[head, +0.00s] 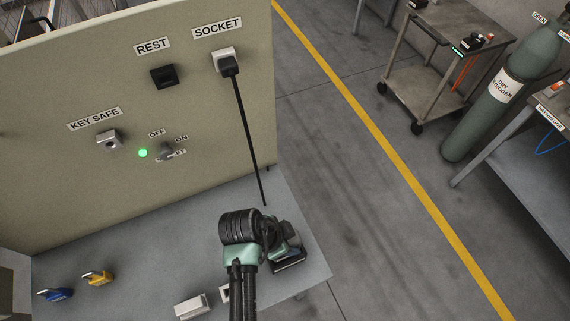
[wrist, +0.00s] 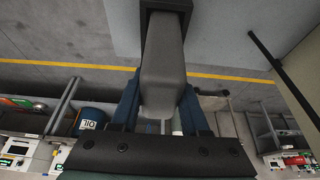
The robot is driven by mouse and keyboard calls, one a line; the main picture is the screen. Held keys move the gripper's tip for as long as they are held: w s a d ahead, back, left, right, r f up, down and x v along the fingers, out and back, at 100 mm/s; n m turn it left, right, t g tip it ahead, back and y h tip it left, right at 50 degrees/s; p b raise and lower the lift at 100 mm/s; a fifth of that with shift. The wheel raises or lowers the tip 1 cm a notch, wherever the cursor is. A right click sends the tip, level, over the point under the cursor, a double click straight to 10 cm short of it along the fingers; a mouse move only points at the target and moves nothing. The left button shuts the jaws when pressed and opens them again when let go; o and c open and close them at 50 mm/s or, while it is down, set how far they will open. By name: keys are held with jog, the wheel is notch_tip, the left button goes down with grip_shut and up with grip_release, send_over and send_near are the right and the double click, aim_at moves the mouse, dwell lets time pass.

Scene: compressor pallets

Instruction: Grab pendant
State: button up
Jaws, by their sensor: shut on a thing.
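My gripper (head: 289,262) is low over the right end of the grey bench in the head view. In the wrist view its two blue fingers (wrist: 160,102) stand on either side of a grey, rounded block, which I take to be the pendant (wrist: 165,60), and are shut on it. The block's far end meets a dark square piece (wrist: 150,8).
The upright panel carries a black REST holder (head: 163,76), a KEY SAFE lock (head: 109,140), a switch (head: 166,150) and a lit green lamp (head: 143,153). Open floor lies right.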

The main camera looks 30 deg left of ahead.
grip_shut()
jog(key=shift+r, duration=0.1)
dwell(0.9)
